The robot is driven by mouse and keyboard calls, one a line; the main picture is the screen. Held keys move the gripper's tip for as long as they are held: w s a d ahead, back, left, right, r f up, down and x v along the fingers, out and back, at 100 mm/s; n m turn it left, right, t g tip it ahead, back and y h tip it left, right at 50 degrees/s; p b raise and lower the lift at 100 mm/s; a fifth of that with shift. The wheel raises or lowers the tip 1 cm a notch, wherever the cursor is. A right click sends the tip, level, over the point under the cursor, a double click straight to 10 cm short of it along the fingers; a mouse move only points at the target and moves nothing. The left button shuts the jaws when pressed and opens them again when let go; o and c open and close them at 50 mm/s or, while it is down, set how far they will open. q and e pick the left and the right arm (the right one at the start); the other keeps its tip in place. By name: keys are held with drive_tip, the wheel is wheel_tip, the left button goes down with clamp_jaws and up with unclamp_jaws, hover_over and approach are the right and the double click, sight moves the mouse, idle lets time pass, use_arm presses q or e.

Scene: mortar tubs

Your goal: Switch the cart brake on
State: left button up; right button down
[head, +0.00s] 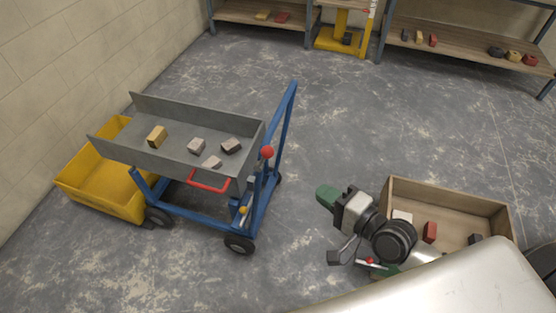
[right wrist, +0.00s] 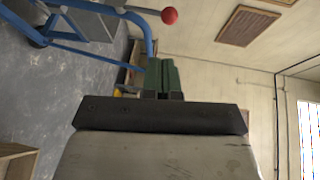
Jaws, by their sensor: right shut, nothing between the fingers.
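The cart has a blue frame (head: 190,208) and a grey tray (head: 115,143), and stands left of centre in the head view. A red ball knob (head: 267,152) sits at the tray's right end by the blue push handle (head: 287,125). A small yellow knob (head: 242,210) is low on the frame near a wheel; I cannot tell which part is the brake. In the right wrist view a red ball (right wrist: 169,16) on a rod shows beyond my fingers. My right gripper (head: 328,195) has green fingertips, shut and empty, right of the cart and apart from it. My left gripper is not visible.
Several small blocks lie in the tray. A yellow tub (head: 85,185) stands at the cart's left, partly under the tray. A wooden crate (head: 450,195) with blocks is beside my right arm. Shelves (head: 465,45) line the back. Floor between cart and gripper is clear.

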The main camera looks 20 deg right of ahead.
drive_tip(key=p, duration=0.2)
approach(264, 159)
drive_tip(key=w, duration=0.1)
drive_tip(key=w+a+r, duration=0.2)
drive_tip(key=w, duration=0.1)
drive_tip(key=shift+r, duration=0.1)
drive_tip(key=shift+r, duration=0.1)
idle(0.3)
